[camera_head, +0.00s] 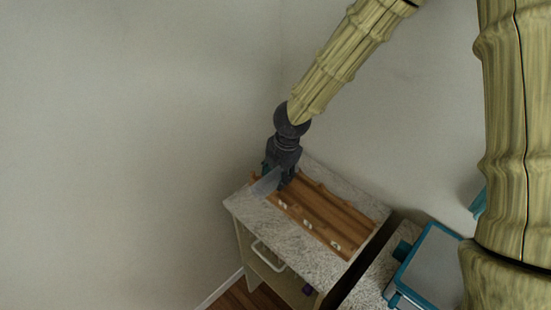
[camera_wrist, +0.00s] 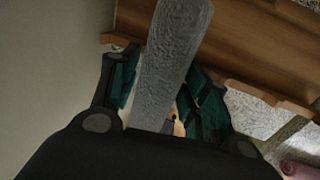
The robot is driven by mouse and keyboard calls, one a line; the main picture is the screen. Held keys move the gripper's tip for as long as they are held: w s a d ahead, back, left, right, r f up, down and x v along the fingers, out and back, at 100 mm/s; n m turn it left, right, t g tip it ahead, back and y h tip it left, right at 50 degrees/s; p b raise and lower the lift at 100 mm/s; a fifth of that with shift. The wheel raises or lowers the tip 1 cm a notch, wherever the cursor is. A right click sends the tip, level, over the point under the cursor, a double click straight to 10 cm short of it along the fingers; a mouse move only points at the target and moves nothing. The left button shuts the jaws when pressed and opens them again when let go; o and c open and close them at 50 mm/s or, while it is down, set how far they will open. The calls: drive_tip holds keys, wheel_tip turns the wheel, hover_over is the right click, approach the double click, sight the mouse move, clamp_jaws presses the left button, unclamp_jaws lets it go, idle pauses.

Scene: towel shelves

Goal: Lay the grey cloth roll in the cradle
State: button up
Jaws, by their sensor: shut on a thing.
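The grey cloth roll (camera_head: 267,183) is at the left end of the wooden cradle (camera_head: 340,214), which lies on a speckled stone top. My gripper (camera_head: 279,178) points down there and is shut on the roll. In the wrist view the roll (camera_wrist: 172,55) runs up the picture between the two dark green finger pads of my gripper (camera_wrist: 163,68). The ridged wood of the cradle (camera_wrist: 245,45) lies beyond and to the right of it. I cannot tell whether the roll touches the cradle. The fingers hide part of the roll.
The cabinet's stone top (camera_head: 263,224) has bare room in front of the cradle. Small white labels sit along the cradle's front. A blue-edged grey box (camera_head: 430,265) stands on a second stone top at right. Plain walls rise behind and at left.

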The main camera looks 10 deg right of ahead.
drive_tip(key=w+f+p, duration=0.1)
drive_tip(key=w, duration=0.1)
drive_tip(key=w+d+f+p, duration=0.1)
drive_tip(key=w+p, duration=0.1)
drive_tip(key=w, duration=0.1)
drive_tip(key=w+f+p, duration=0.1)
drive_tip(key=w+p, duration=0.1)
drive_tip(key=w, duration=0.1)
drive_tip(key=shift+w+d, duration=0.25)
drive_tip(key=shift+d, duration=0.05)
drive_tip(key=shift+f, duration=0.5)
drive_tip(key=shift+f, duration=0.55)
drive_tip(key=o, duration=1)
drive_tip(key=shift+r, duration=0.1)
